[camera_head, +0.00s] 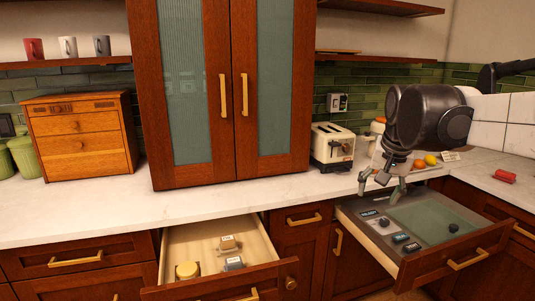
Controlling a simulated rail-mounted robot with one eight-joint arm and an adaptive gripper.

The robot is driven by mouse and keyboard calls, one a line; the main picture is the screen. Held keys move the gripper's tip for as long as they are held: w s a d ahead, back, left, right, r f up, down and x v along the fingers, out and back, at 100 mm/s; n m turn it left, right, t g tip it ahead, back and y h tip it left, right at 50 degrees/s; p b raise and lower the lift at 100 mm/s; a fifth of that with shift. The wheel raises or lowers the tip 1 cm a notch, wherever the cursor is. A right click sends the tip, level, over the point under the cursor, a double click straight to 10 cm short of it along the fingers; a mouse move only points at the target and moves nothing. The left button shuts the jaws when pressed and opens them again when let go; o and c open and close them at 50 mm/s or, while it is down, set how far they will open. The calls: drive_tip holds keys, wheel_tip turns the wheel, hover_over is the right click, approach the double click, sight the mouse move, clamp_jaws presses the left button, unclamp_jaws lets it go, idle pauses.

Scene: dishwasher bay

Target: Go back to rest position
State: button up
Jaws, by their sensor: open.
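My gripper (379,182) is at the right, hanging down from my arm, which comes in from the right edge. Its fingers are apart and nothing shows between them. It is above the back left part of the open right drawer (424,251), near the counter's front edge. I cannot tell whether a fingertip touches anything.
A second open drawer (181,244) holds a yellow jar (187,270) and small boxes. A toaster (332,146) stands left of my gripper, and fruit (430,160) lies behind it. The left counter (75,211) has free room.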

drive_tip(key=s+a+f+n+t, duration=0.1)
drive_tip(key=s+a+f+n, duration=0.1)
drive_tip(key=s+f, duration=0.4)
drive_tip(key=s+a+f+n+t, duration=0.1)
drive_tip(key=s+a+f+n, duration=0.2)
drive_tip(key=s, duration=1.3)
wheel_tip(320, 180, down, 3)
drive_tip(key=shift+s+a+r+t, duration=0.1)
drive_tip(key=shift+s+a+t, duration=0.25)
drive_tip(key=shift+a, duration=0.35)
drive_tip(key=shift+w, duration=0.1)
drive_tip(key=shift+c, duration=0.3)
